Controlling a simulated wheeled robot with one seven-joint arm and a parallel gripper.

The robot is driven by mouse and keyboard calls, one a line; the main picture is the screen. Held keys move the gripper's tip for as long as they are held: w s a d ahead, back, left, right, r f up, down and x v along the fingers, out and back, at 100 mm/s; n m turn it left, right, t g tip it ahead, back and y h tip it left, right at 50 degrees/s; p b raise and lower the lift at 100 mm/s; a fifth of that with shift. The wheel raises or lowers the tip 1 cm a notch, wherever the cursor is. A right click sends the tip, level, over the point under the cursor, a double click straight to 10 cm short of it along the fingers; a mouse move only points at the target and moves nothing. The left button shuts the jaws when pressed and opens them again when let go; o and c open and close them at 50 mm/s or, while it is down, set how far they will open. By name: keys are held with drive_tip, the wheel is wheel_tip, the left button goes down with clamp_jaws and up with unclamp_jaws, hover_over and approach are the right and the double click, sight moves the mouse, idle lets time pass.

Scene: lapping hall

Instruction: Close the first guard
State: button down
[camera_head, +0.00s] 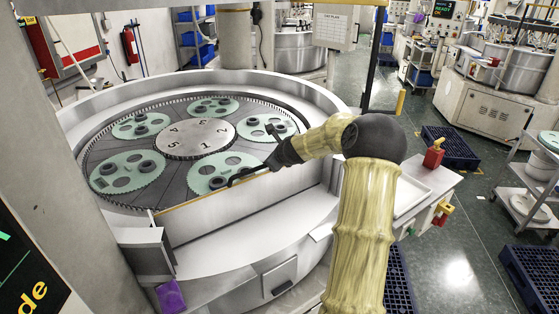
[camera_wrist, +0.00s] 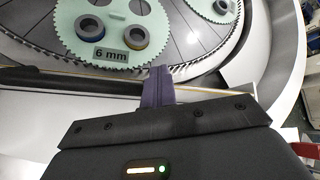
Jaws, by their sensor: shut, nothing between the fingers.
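The guard (camera_head: 215,208) is a pale flat panel with a tan upper edge at the front of the near round lapping machine (camera_head: 235,262). In the head view it stands along the front rim, and the plate behind it is open to view. My gripper (camera_head: 233,181) is at the guard's upper edge, near the middle. In the wrist view my gripper (camera_wrist: 158,78) shows its fingers together, with nothing between them. They overlap the guard's tan edge (camera_wrist: 105,92) in the picture; I cannot tell whether they touch it. My arm hides the panel's right part.
Green toothed carriers (camera_head: 128,180) with dark rings lie on the machine's plate around a numbered metal hub (camera_head: 195,138). A grey pillar (camera_head: 45,130) stands close at left. A side table (camera_head: 425,190) with a red bottle (camera_head: 433,155) is at right. Blue pallets (camera_head: 450,147) lie on the floor.

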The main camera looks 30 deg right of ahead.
drive_tip(key=shift+s+d+f, duration=0.1)
drive_tip(key=shift+s+f, duration=0.05)
drive_tip(key=shift+s, duration=0.2)
drive_tip(key=s+d+b, duration=0.2)
drive_tip(key=s+b, duration=0.1)
drive_tip(key=s, duration=0.1)
wheel_tip(320, 180, up, 10)
drive_tip(key=w+a+p, duration=0.1)
drive_tip(key=w, duration=0.1)
drive_tip(key=shift+w, duration=0.4)
idle(0.4)
drive_tip(key=shift+a, duration=0.15)
